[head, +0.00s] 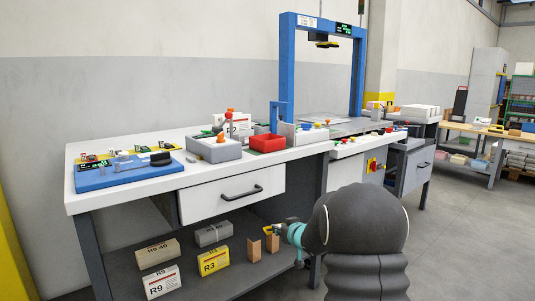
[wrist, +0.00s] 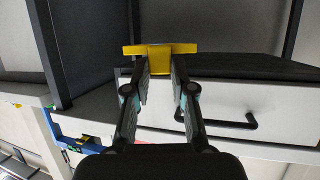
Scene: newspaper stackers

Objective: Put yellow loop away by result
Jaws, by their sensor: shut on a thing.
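In the wrist view, my gripper (wrist: 160,68) is shut on a yellow piece (wrist: 160,50). The piece has a wide flat bar across its far end and a block between the fingertips; I take it for the yellow loop, though no opening shows. In the head view, my gripper (head: 283,231) is low in front of the workbench, near the lower shelf (head: 225,277) and below the drawer's height. My dark arm hides part of it there, and the yellow piece is too small to make out clearly.
The lower shelf holds a yellow R3 box (head: 213,261), a white R9 box (head: 162,282), a tan box (head: 157,252), a grey box (head: 213,234) and two brown blocks (head: 254,251) close to my gripper. Above are a closed drawer (head: 232,194), a red bin (head: 267,143) and a blue tray (head: 120,174).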

